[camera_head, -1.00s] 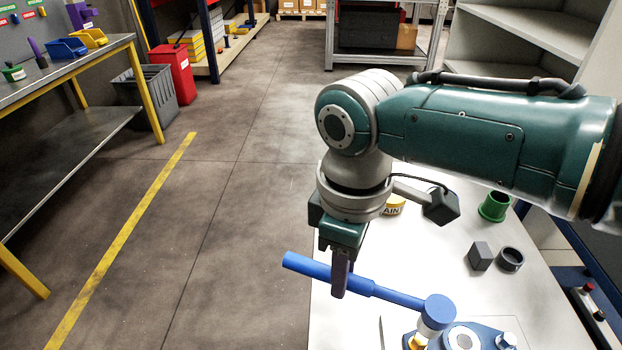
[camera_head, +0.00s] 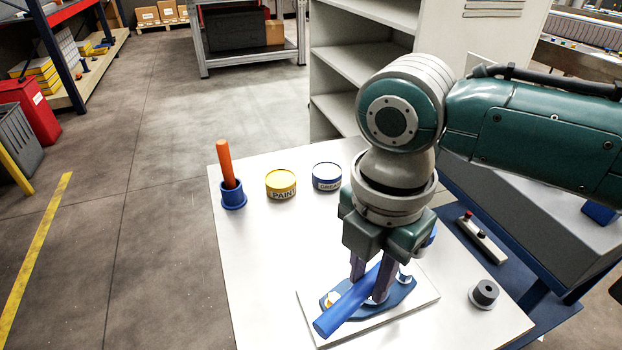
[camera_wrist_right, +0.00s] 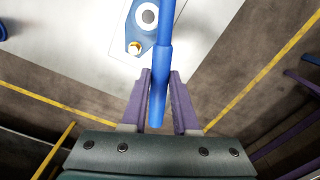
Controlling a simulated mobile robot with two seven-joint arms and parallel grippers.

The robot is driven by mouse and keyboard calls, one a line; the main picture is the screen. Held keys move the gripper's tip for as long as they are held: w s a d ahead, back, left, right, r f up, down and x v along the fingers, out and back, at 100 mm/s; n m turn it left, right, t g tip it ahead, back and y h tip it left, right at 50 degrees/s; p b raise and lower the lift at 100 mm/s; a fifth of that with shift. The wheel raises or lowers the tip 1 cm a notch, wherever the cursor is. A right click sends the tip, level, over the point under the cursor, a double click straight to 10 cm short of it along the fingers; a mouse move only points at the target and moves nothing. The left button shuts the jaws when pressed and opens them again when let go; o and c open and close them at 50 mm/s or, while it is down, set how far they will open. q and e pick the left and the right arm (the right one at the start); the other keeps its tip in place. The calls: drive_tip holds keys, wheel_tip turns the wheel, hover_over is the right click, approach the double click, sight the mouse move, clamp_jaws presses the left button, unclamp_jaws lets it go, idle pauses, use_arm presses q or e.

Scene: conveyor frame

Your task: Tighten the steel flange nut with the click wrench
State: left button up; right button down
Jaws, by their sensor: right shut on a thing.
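The blue click wrench (camera_head: 340,313) slants across the flange fixture; its thick handle end points to the lower left. My right gripper (camera_head: 370,288) points down, with its purple fingers on either side of the handle. In the right wrist view the handle (camera_wrist_right: 160,85) runs between the fingers (camera_wrist_right: 159,100) and out of the top edge. The wrench head is mostly hidden behind my gripper. The blue flange (camera_head: 393,301) lies on a white plate, with a brass-coloured nut (camera_head: 332,299) at its left and a steel nut (camera_head: 405,273) at its right. My left gripper is not in view.
A grey round part (camera_head: 484,294) sits at the right. The table's left part is clear.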

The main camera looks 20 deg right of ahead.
drive_tip(key=shift+r, duration=0.1)
wheel_tip(320, 180, down, 5)
drive_tip(key=b, duration=0.3)
drive_tip(key=shift+r, duration=0.1)
drive_tip(key=shift+r+p, duration=0.1)
drive_tip(key=shift+p, duration=0.35)
idle(0.4)
idle(0.3)
drive_tip(key=shift+f, duration=0.3)
